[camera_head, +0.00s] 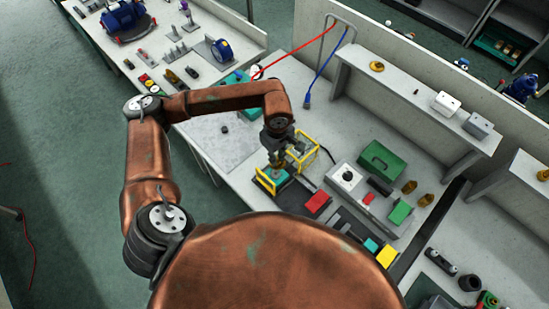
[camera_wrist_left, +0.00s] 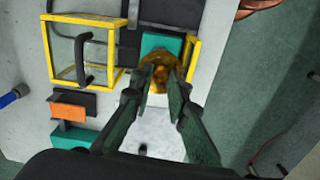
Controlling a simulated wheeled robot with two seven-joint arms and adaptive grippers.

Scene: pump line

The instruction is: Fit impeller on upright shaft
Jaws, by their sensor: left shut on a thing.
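My left gripper (camera_head: 277,161) is over the bench beside a yellow-framed guard. In the left wrist view its two dark fingers (camera_wrist_left: 163,88) are shut on a brass-coloured round part, which looks like the impeller (camera_wrist_left: 159,74). The impeller is above or in front of a teal block (camera_wrist_left: 160,42), which also shows under the gripper in the head view (camera_head: 277,176). I cannot tell whether the impeller touches anything below. The upright shaft is not visible; the impeller and fingers may hide it. My right gripper is not in view.
The yellow frame (camera_head: 305,157) stands close to the gripper, with another yellow bar (camera_head: 264,181) on its left. A red block (camera_head: 317,202), a green box (camera_head: 380,159) and brass parts (camera_head: 409,186) lie to the right. A pale plate (camera_head: 219,138) at left is mostly clear.

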